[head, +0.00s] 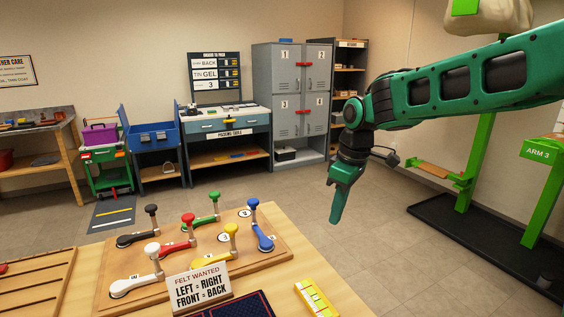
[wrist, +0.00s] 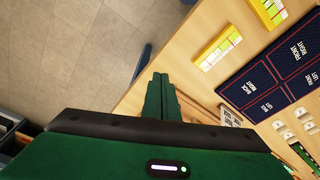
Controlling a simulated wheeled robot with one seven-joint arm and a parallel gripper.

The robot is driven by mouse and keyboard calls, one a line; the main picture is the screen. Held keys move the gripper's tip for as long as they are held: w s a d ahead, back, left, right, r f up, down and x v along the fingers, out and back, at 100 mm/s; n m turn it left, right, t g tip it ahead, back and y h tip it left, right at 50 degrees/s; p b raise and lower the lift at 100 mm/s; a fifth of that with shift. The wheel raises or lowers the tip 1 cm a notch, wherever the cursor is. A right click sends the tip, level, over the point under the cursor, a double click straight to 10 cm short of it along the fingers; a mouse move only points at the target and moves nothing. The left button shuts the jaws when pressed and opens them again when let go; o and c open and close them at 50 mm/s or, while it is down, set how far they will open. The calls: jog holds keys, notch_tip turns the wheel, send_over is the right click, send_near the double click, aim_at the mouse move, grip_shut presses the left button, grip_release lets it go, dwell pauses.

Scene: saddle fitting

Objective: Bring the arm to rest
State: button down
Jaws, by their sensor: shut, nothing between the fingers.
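My green arm reaches in from the right in the head view. My gripper (head: 335,218) points down, to the right of the wooden table (head: 350,300) and above the floor beyond its edge. In the wrist view my gripper (wrist: 161,82) shows its two green fingers side by side and closed, with nothing between them. The gripper touches nothing that I can see.
A wooden board (head: 285,252) with several coloured levers lies on the table. A sign (head: 199,287), a dark blue mat (head: 240,307) and a yellow-green block (head: 317,297) are at its front. Lockers (head: 290,100) stand behind. Open floor (head: 370,235) lies right of the table.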

jog(key=s+d+m+h, duration=0.1)
jog(key=s+d+m, duration=0.4)
jog(key=d, duration=0.5)
jog(key=s+d+m+h, duration=0.1)
jog(key=s+d+m, duration=0.3)
jog(key=s+d, duration=0.45)
jog(key=s+d+f+m, duration=0.2)
jog(key=s+d+m, duration=0.2)
jog(key=s, duration=0.5)
jog(key=s+d+f+m, duration=0.3)
jog(key=s+d+m, duration=0.1)
jog(key=s, duration=0.6)
jog(key=shift+s+d+f+m+g+y, duration=0.15)
jog(key=shift+d+f+m+g+y, duration=0.2)
jog(key=shift+d, duration=0.35)
jog(key=shift+r, duration=0.1)
jog(key=shift+w+f, duration=0.25)
jog(key=shift+w, duration=0.4)
